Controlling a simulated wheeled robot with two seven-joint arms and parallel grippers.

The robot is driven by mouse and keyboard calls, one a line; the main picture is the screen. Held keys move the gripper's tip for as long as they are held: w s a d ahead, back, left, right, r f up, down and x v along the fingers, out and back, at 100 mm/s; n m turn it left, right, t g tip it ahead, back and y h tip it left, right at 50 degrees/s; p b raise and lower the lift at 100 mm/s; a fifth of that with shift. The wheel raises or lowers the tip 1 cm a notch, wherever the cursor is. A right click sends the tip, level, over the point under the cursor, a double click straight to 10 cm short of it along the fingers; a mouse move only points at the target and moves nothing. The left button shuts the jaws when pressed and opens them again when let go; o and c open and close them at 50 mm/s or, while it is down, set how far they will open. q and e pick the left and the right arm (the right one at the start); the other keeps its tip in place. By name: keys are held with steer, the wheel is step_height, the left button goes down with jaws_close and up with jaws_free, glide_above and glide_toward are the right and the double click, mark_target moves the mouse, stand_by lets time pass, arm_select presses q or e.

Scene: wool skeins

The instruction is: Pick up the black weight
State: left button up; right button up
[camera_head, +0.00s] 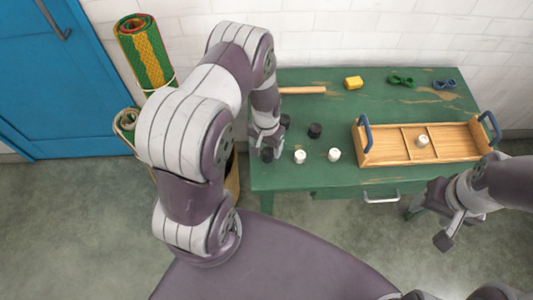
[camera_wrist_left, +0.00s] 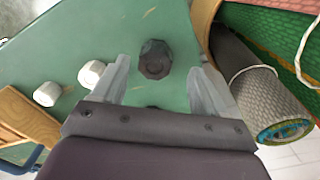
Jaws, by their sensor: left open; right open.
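Three black weights stand on the green table in the head view: one at the front left (camera_head: 267,155), one behind it (camera_head: 285,120), and one to the right (camera_head: 315,130). My left gripper (camera_head: 266,142) is open, low over the table's left end at the front-left black weight. In the left wrist view a dark faceted weight (camera_wrist_left: 155,58) shows between the spread fingers, with no finger seen touching it. A second dark shape is mostly hidden by the gripper body. My right gripper (camera_head: 432,222) is open and empty, in front of the table.
Two white weights (camera_head: 300,156) (camera_head: 334,155) stand right of my left gripper. A wooden tray (camera_head: 385,157) with blue handles holds another white weight (camera_head: 423,141). A yellow block (camera_head: 353,83) lies at the back. Rolled mats (camera_head: 146,50) stand left of the table.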

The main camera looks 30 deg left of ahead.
mark_target(268, 151)
arm_select(q)
steer(key=f, duration=0.3)
steer(key=shift+d, duration=0.3)
steer(key=shift+w+d+f, duration=0.1)
steer(key=shift+w+f, duration=0.1)
steer(key=shift+f, duration=0.25)
steer(key=shift+s+r, duration=0.1)
steer(key=shift+s, duration=0.05)
steer(key=c, duration=0.4)
jaws_close()
